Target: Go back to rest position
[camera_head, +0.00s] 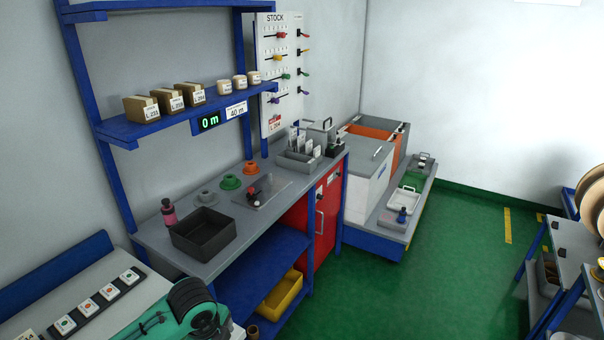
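Neither of my grippers shows in the head view, and I see no arm coming in from the left or the right. The grey workbench (150,240) stands along the wall with a black open bin (203,236) on it.
A blue shelf (125,130) with boxes and a "0 m" display (208,121) hangs above the bench. A red cabinet (324,215) and a low grey platform (395,230) stand beyond. A rack with reels (570,245) is at right. Green floor (440,270) between is clear.

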